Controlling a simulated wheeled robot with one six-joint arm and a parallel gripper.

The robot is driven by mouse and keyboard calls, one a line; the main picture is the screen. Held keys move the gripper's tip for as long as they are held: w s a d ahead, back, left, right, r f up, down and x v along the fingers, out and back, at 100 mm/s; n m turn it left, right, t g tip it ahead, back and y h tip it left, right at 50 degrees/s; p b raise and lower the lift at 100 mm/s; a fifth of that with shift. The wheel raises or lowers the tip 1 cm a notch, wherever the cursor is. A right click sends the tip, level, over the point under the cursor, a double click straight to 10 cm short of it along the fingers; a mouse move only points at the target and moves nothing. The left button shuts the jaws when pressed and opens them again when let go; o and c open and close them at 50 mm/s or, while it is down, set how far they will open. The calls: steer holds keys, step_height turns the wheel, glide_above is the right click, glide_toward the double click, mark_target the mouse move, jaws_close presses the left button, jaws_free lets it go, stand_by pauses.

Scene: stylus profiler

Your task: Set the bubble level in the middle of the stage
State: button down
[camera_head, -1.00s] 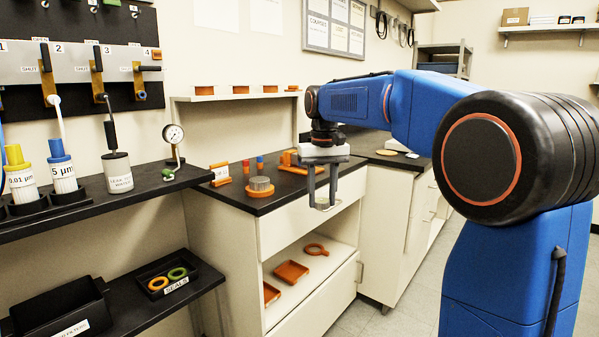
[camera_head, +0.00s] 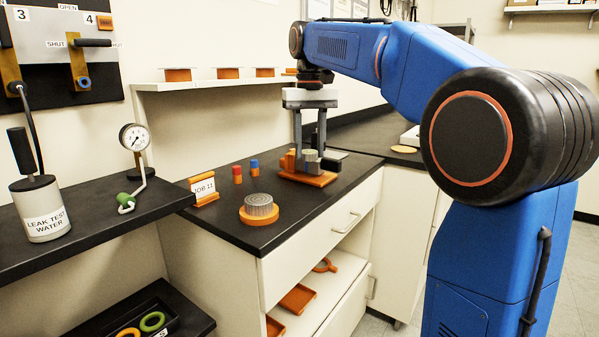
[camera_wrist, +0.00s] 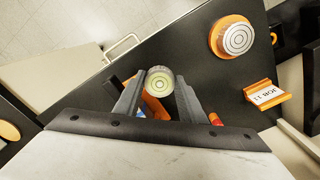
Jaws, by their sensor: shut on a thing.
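The bubble level (camera_wrist: 160,82) is a small round disc with a pale, ringed face in the wrist view. My gripper (camera_wrist: 158,92) is shut on it, one finger on each side. In the head view my gripper (camera_head: 310,152) points down over the black bench, with the level (camera_head: 311,157) partly hidden between its fingertips. The stage appears to be the round grey ringed disc on an orange base (camera_head: 259,208), lower left of my gripper. It also shows at upper right in the wrist view (camera_wrist: 238,38), apart from the level. Its top is bare.
An orange stand (camera_head: 308,179) is behind or below my gripper. Red (camera_head: 238,175) and blue (camera_head: 255,167) pegs and a JOB 11 sign (camera_head: 203,190) stand behind the stage. A pressure gauge (camera_head: 134,138) is at left. The bench around the stage is clear.

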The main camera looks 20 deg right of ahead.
glide_above(307, 193)
step_height(307, 193, down, 5)
steer(key=shift+s+r, duration=0.1)
steer(key=shift+f, duration=2.6)
steer(key=shift+f, duration=0.15)
steer(key=c, duration=1.2)
jaws_free()
steer(key=shift+o, duration=0.2)
step_height(307, 193, up, 12)
steer(key=shift+r, duration=0.2)
